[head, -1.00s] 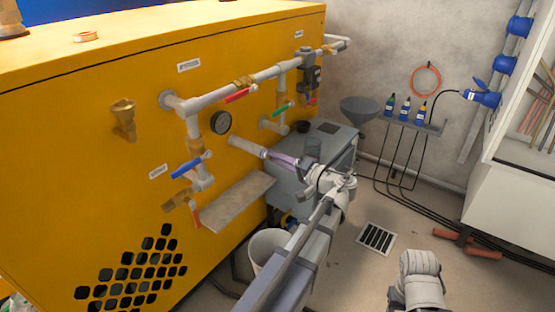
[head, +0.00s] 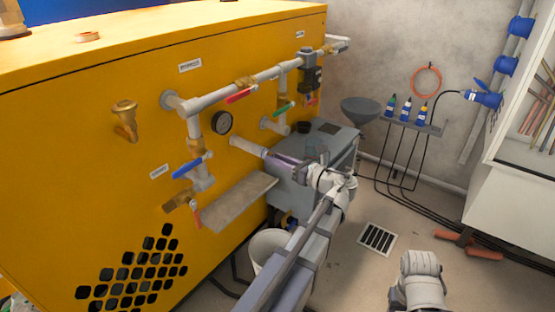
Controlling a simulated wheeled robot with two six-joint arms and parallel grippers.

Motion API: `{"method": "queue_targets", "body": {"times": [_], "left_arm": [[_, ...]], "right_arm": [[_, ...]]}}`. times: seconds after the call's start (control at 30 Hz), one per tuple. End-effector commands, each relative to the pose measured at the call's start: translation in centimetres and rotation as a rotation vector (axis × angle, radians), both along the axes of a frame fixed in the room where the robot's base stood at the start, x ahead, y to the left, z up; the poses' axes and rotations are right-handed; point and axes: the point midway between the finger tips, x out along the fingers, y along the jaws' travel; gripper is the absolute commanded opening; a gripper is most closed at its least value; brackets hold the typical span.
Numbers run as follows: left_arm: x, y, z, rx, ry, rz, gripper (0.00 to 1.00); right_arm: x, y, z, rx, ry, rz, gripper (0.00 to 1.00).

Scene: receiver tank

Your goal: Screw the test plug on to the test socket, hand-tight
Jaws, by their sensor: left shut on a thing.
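A grey pipe stub (head: 247,146), which looks like the test socket, sticks out from the yellow panel towards the right. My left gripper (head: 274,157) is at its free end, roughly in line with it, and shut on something. I take the held thing to be the test plug, but the fingers hide it. I cannot tell whether plug and stub touch or how far any thread is engaged. My right gripper is not in view.
A tilted grey plate (head: 238,203) lies below. A grey box (head: 335,138) stands behind the gripper. A white bucket (head: 268,247) is beneath.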

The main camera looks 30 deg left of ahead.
Motion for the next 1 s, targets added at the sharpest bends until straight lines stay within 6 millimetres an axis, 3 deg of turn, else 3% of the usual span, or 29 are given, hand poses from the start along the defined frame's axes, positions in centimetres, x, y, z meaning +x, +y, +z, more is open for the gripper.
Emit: {"method": "queue_targets", "body": {"times": [0.1,0.13,0.4,0.67,0.77,1.0], "left_arm": [[-0.04,0.07,-0.07,-0.003,-0.002,0.002,0.00],[-0.04,0.07,-0.07,-0.003,-0.003,0.002,0.32],[-0.04,0.03,-0.04,-0.002,-0.004,0.001,0.62],[-0.03,0.01,-0.05,-0.003,-0.020,0.000,0.64],[-0.01,0.00,-0.04,-0.014,-0.162,0.000,0.64],[0.04,0.00,-0.03,-0.054,-0.679,-0.001,0.64]], "right_arm": [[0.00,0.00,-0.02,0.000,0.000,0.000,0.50],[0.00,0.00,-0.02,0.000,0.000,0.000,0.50],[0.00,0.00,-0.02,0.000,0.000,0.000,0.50],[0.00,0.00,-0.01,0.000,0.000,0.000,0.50],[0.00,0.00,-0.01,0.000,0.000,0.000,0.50],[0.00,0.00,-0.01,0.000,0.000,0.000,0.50]]}}
